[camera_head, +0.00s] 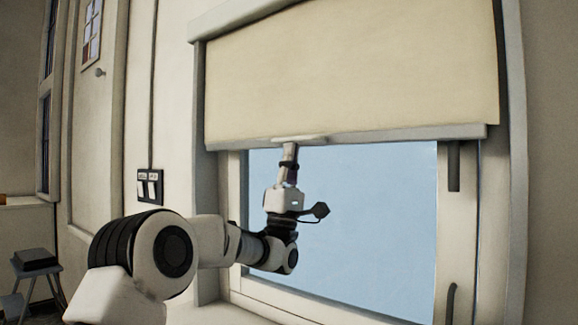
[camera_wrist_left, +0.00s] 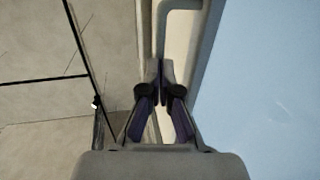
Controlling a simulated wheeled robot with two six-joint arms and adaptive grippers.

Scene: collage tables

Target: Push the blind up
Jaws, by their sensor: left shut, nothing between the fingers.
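The blind (camera_head: 350,75) is a cream sheet covering the upper part of the window, with a grey bar (camera_head: 400,134) along its lower edge. Below the bar, the pane (camera_head: 375,210) shows light blue. My left gripper (camera_head: 288,147) points upward at the bar's underside, left of its middle. A pale tab (camera_head: 305,139) shows on the bar just above the fingertips. The fingers look to be at or against the bar; exact contact cannot be told. In the left wrist view the gripper (camera_wrist_left: 160,68) is shut with nothing between its fingers. My right gripper is not in view.
The window frame (camera_head: 515,180) borders the blind on the right, with dark handles (camera_head: 453,165) on the sash. A switch panel (camera_head: 150,186) is on the wall at left. A door (camera_head: 95,130) and a small stool (camera_head: 36,262) stand further left.

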